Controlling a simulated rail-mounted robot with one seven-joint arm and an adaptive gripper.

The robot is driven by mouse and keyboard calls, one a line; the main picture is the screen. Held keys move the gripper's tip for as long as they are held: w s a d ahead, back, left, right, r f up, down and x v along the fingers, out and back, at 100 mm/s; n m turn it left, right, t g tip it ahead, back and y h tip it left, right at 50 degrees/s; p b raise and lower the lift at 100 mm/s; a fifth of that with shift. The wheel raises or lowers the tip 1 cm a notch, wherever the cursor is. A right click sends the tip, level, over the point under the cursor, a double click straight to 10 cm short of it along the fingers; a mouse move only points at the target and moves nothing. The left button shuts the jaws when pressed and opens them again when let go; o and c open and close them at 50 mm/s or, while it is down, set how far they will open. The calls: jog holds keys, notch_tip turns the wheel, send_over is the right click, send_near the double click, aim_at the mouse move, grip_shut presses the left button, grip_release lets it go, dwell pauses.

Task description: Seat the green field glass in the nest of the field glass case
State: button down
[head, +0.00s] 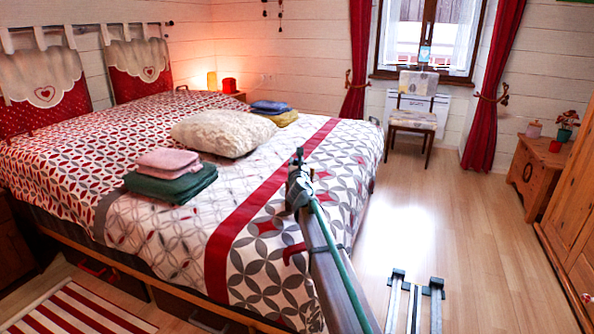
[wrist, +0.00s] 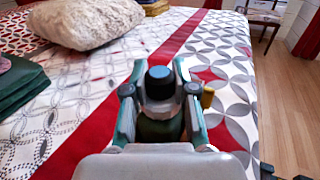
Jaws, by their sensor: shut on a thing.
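My gripper (wrist: 162,92) is over the bed, its two fingers closed around a dark green thing with a black and blue round top, which I take to be the green field glass (wrist: 160,128). The fingers and the gripper body hide much of it. In the head view my gripper (head: 298,190) is seen end-on above the bed's right part, and the held thing is too small and dark there to make out. A small yellow piece (wrist: 207,97) shows beside the right finger; I cannot tell what it belongs to. I cannot make out the field glass case in either view.
The patterned bedspread (head: 170,235) lies below. A cream pillow (head: 222,133), folded green (head: 172,186) and pink (head: 168,161) cloths, and folded blue (head: 270,107) and mustard (head: 280,118) cloths lie on it. A chair (head: 413,120) stands by the window.

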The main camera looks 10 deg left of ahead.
jog(key=shift+f, duration=0.25)
jog(key=shift+f, duration=0.1)
jog(key=c, duration=0.9)
grip_release()
jog(key=shift+c, duration=0.2)
jog(key=shift+s+r, duration=0.1)
jog(key=shift+r, duration=0.1)
jog(key=s+d+p, duration=0.2)
jog(key=s, duration=0.9)
jog(key=shift+s, duration=0.35)
